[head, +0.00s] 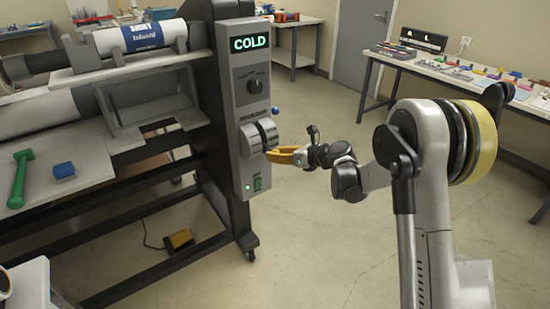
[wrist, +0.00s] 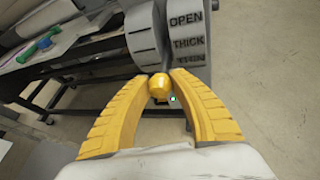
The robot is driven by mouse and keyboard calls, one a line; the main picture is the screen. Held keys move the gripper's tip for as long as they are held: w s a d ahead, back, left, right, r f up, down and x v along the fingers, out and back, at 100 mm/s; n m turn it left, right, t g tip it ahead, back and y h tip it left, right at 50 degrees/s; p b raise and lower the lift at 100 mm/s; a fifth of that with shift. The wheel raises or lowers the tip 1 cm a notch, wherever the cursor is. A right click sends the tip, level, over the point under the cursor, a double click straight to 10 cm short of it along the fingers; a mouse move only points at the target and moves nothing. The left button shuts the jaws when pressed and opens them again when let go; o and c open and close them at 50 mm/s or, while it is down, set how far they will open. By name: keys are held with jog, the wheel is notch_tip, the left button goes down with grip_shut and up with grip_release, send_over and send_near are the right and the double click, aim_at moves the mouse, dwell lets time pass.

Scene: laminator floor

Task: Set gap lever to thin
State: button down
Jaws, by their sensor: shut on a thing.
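The gap lever's yellow knob (wrist: 158,88) sits between the tips of my gripper (wrist: 160,76), whose yellow fingers are shut on it. In the wrist view, the grey lever housing (wrist: 187,30) carries the labels OPEN, THICK and THIN from top to bottom. The knob shows just below and left of the THIN label, but it stands out towards the camera, so I cannot tell the exact mark. In the head view, my gripper (head: 272,155) is at the lower front of the rounded lever housing (head: 259,136), and its fingers hide the knob.
A green tool (head: 20,180) and blue block (head: 64,170) lie on the laminator's bed. Floor around my arm is clear.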

jog(key=shift+w+f+b, duration=0.1)
jog(key=shift+f+b, duration=0.45)
jog(key=shift+f, duration=0.8)
jog(key=shift+a, duration=0.1)
jog(key=c, duration=1.1)
grip_release()
jog(key=v, duration=1.2)
jog(key=shift+r, duration=0.1)
